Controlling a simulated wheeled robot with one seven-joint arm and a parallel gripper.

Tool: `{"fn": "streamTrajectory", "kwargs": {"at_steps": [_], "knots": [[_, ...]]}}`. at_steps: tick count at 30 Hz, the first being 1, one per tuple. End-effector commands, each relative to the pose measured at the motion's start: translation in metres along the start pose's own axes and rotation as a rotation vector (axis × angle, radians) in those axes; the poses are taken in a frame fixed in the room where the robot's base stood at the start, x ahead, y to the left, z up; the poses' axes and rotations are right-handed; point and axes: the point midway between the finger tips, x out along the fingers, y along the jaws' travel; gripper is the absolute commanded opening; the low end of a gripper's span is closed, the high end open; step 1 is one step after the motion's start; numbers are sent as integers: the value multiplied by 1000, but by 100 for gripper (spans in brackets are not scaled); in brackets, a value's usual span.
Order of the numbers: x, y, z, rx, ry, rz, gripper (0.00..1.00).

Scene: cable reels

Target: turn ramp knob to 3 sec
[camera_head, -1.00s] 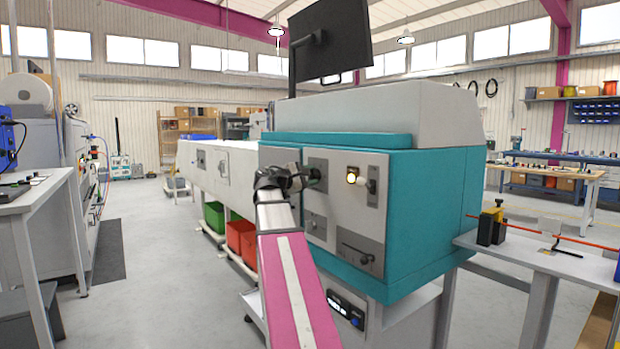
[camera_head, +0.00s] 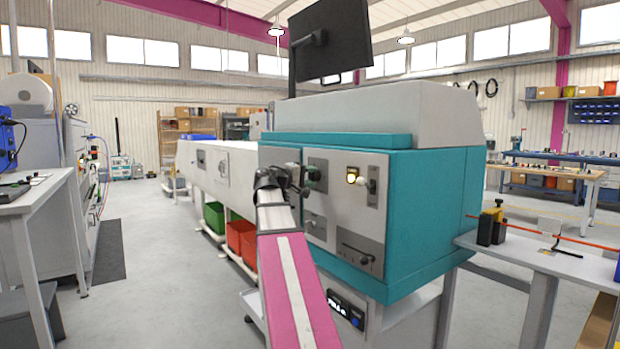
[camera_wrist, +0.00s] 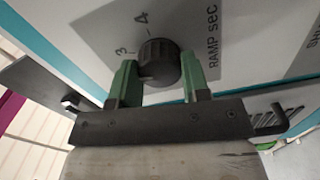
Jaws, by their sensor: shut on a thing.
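The ramp knob (camera_wrist: 158,62) is round, black and ribbed, on a grey plate marked "RAMP sec" (camera_wrist: 212,35). The numerals 3 and 4 show beside it in the wrist view, 3 next to the left finger. I cannot make out a pointer mark on the knob. My gripper (camera_wrist: 160,78) has its two green fingers closed on opposite sides of the knob. In the head view my gripper (camera_head: 312,178) is at the front panel of the teal and white machine (camera_head: 420,200), and it hides most of the knob there.
A monitor (camera_head: 330,40) stands above the machine.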

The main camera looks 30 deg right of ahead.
Motion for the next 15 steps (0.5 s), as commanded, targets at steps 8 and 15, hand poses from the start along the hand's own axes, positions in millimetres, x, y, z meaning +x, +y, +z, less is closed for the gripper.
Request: {"fn": "streamTrajectory", "kwargs": {"at_steps": [8, 15], "knots": [[0, -1, 1, 208, -1, -2, 19], [-1, -1, 1, 315, -1, -2, 19]]}}
